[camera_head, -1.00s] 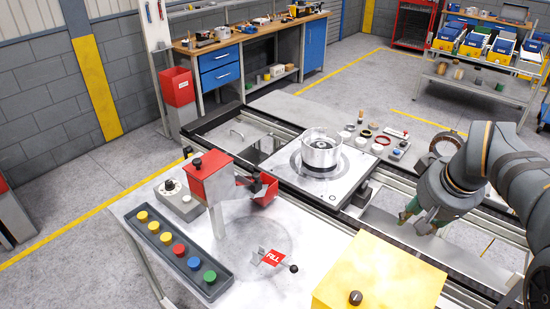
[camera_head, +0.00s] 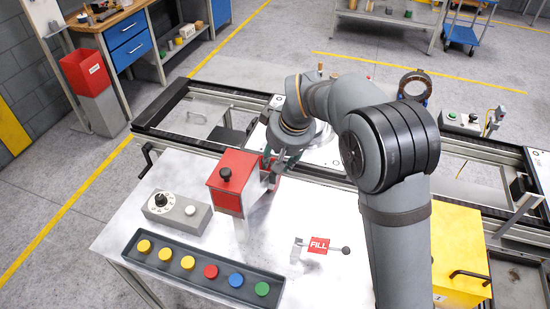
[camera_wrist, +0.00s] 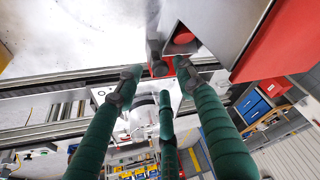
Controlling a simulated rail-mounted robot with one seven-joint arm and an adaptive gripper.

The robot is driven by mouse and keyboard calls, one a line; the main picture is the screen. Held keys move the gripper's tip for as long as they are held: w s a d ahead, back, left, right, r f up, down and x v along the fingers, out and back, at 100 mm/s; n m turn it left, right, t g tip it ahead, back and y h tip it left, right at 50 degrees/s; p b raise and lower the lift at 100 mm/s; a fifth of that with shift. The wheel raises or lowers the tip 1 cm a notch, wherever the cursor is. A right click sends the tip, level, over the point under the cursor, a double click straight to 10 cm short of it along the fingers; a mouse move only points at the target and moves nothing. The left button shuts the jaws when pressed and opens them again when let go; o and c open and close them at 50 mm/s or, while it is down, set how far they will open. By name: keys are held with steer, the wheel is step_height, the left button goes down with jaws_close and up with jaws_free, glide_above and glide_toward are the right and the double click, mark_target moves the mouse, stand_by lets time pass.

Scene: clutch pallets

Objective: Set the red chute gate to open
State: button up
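The red chute box (camera_head: 228,184) stands on a grey post on the white table, with a black knob on top. Its spout side, at its right, is partly hidden by my gripper (camera_head: 279,163). In the wrist view, the red box (camera_wrist: 290,42) is at upper right, beside a grey spout wall. A small red part, probably of the gate (camera_wrist: 161,69), shows with a dark grey knob (camera_wrist: 155,48) just beyond my fingertips (camera_wrist: 158,76). My green fingers are spread apart; contact cannot be told. The gate's position is unclear.
A red FILL sign (camera_head: 319,245) with a black-knobbed lever stands front right of the box. A grey dial box (camera_head: 177,212) and a tray of coloured buttons (camera_head: 202,268) lie left and in front. A yellow box (camera_head: 459,250) is at the right.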

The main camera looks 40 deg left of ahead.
steer(key=shift+w+a+f, duration=0.1)
steer(key=shift+a+f, duration=0.1)
steer(key=shift+f, duration=0.5)
steer(key=shift+a+f, duration=0.2)
steer(key=shift+f, duration=0.05)
steer(key=shift+c, duration=1.3)
steer(key=shift+r, duration=0.1)
jaws_close()
